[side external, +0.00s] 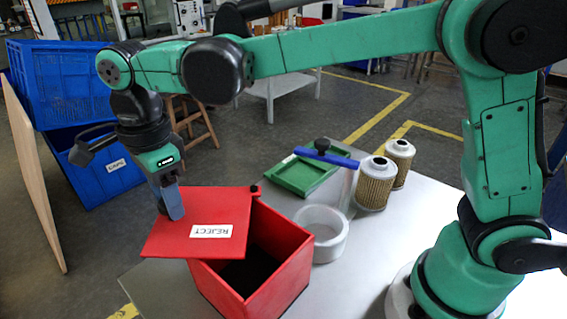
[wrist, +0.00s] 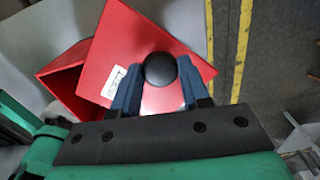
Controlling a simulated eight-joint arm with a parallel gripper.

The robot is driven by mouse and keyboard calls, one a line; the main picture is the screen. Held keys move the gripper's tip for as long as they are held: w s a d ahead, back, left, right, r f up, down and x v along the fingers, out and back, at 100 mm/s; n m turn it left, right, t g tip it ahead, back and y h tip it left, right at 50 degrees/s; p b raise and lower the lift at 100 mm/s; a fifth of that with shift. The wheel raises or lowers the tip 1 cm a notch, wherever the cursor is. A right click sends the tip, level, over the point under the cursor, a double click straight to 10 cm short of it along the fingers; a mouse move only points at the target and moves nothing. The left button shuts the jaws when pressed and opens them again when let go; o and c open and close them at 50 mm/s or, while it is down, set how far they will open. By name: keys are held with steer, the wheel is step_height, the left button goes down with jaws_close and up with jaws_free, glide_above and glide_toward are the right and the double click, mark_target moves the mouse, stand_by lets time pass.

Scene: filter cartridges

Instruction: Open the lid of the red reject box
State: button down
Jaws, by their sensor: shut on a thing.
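The red reject box (side external: 285,275) stands on the table with its dark inside partly showing. Its flat red lid (side external: 215,245), with a white REJECT label (side external: 211,231), is turned sideways and overhangs the box to the left. My gripper (side external: 171,206) is over the lid's far left part. In the wrist view, my gripper's blue fingers are shut on the round black lid knob (wrist: 160,69). The side view hides the knob behind the fingers. The box opening (wrist: 65,80) also shows in the wrist view.
A white ring (side external: 321,232), a green tray (side external: 301,175), a blue-handled clear piece (side external: 330,157) and two filter cartridges (side external: 376,184) stand right of and behind the box. A blue bin (side external: 110,175) stands beyond the table at left.

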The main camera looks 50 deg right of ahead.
steer(key=w+d+m, duration=0.1)
steer(key=w+m, duration=0.1)
steer(key=w+d+m, duration=0.2)
steer(key=m, duration=0.1)
steer(key=shift+w+d, duration=0.15)
steer(key=shift+w, duration=0.2)
steer(key=shift+w+d+m, duration=0.45)
steer(key=shift+d+m, duration=0.2)
steer(key=shift+m, duration=0.25)
steer(key=shift+w+d+m, duration=0.4)
steer(key=shift+d+m, duration=0.25)
steer(key=shift+m, duration=0.25)
steer(key=shift+c, duration=2.1)
jaws_free()
steer(key=shift+r, duration=2.8)
